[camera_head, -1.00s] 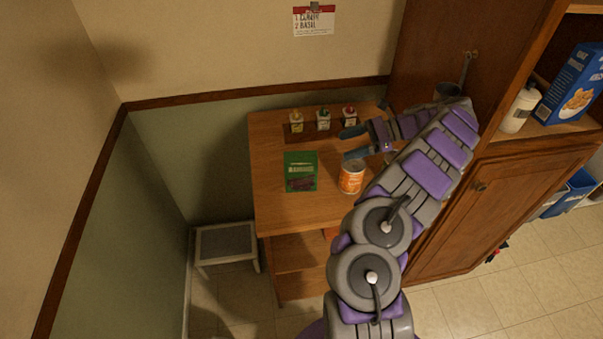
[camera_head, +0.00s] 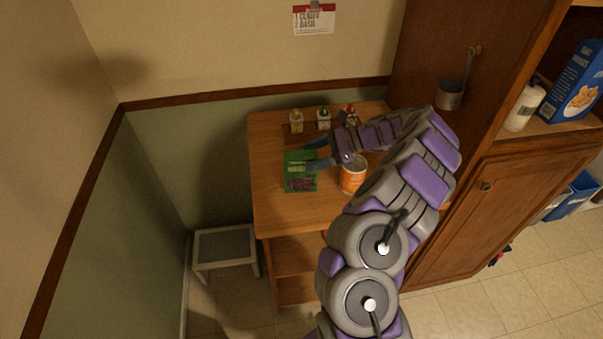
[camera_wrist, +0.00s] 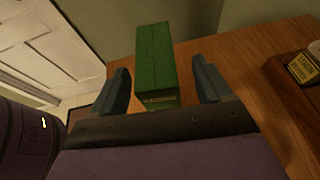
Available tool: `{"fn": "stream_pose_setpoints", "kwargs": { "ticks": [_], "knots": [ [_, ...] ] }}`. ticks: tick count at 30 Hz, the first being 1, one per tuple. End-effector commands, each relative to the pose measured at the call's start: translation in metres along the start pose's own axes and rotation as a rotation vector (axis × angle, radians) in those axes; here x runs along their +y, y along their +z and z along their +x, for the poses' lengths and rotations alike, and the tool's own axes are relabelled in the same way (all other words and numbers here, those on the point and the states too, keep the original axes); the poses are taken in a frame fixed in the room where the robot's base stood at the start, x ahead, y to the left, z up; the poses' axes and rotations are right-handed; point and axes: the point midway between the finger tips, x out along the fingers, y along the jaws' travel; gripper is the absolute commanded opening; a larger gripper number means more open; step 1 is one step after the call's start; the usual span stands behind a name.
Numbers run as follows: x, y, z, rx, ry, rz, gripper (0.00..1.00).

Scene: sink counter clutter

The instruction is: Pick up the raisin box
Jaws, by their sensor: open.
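The green raisin box (camera_head: 300,181) stands on the left part of the wooden counter in the head view. In the wrist view the green box (camera_wrist: 156,68) shows between my two fingers, with a gap on each side. My gripper (camera_head: 312,155) is open, with its blue-grey fingertips at the upper right of the box in the head view. The open fingers (camera_wrist: 162,82) also show in the wrist view, and they hold nothing. Part of the box is hidden behind my fingers in the head view.
An orange-labelled can (camera_head: 352,177) stands right of the box, close beside my arm. Several small bottles (camera_head: 323,120) line the back. The wooden counter (camera_head: 270,210) is clear in front of the box. A grey stool (camera_head: 225,247) stands at lower left.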

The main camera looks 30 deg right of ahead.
Motion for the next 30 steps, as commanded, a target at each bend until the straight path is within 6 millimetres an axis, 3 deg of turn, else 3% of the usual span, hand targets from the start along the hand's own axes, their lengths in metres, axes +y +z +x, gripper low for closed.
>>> {"fn": "stream_pose_setpoints", "kwargs": {
  "ticks": [6,14,30],
  "knots": [
    [0.002,0.002,0.033,-0.001,0.002,-0.002,0.78],
    [0.001,0.002,0.037,0.000,-0.001,0.000,0.78],
    [0.001,0.003,0.038,0.000,-0.001,-0.001,0.28]
  ]
}}
